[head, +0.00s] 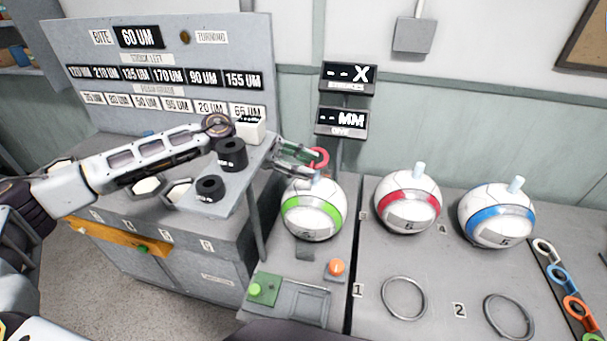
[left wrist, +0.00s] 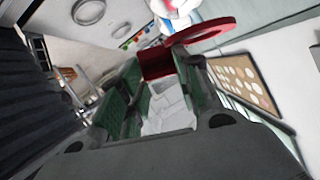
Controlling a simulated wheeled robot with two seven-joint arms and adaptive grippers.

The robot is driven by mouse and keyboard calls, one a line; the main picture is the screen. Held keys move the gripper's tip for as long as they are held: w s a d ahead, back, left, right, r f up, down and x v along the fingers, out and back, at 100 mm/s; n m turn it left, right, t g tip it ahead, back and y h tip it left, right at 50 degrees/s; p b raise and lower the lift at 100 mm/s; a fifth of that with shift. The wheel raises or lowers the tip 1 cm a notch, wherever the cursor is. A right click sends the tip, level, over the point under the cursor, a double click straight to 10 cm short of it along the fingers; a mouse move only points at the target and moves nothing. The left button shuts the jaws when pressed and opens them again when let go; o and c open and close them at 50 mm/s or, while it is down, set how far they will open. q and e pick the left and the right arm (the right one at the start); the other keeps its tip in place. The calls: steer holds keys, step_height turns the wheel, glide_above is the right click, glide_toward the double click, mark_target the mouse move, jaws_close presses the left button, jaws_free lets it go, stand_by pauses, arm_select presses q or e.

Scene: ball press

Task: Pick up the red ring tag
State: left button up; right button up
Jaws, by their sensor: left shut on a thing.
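The red ring tag (head: 320,158) is at my left gripper (head: 297,155), raised above the ball with the green band (head: 313,210). My left gripper is shut on the tag. In the left wrist view, the tag's red ring (left wrist: 202,31) projects beyond the fingers, and a dark red part (left wrist: 155,64) shows between the green-padded fingers. In the head view the fingers hide part of the tag. My right gripper is in neither view.
Balls with a red band (head: 407,203) and a blue band (head: 497,216) stand on the bench to the right. Several other ring tags (head: 559,279) lie in a rack at the right edge. A shelf with black weights (head: 231,156) stands left. Two metal rings (head: 405,316) lie in front.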

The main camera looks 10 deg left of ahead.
arm_select(q)
steer(key=shift+r, duration=0.5)
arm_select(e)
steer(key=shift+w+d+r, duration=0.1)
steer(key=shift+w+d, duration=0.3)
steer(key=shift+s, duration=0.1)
